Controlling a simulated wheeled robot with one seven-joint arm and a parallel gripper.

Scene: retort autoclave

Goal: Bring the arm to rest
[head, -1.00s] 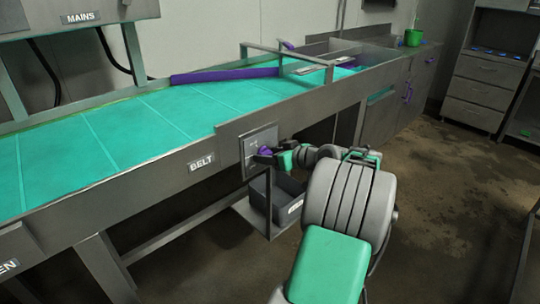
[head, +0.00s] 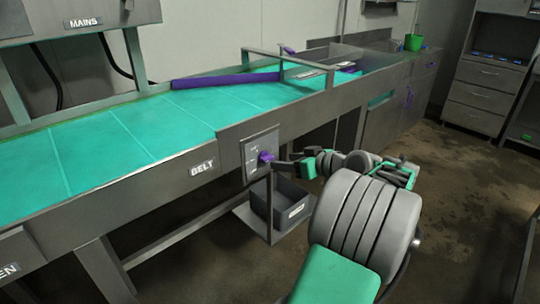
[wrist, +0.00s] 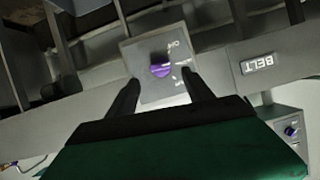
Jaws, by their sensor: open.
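My gripper (head: 285,162) is open and empty, just to the right of the purple knob (head: 266,157) on the belt's grey switch plate (head: 252,152). A gap shows between the fingertips and the knob in the head view. In the wrist view the two dark fingers (wrist: 159,82) are spread apart, and the knob (wrist: 161,66) shows between and beyond their tips. The dial lettering on the plate is too small to read surely. My arm is bent, reaching from the lower right of the head view.
The teal conveyor belt (head: 130,130) runs along the left, with a BELT label (head: 203,168) on its side. A grey bin (head: 280,203) sits on a low shelf below the switch plate. A purple bar (head: 225,78) lies across the belt. Open floor (head: 450,190) lies to the right.

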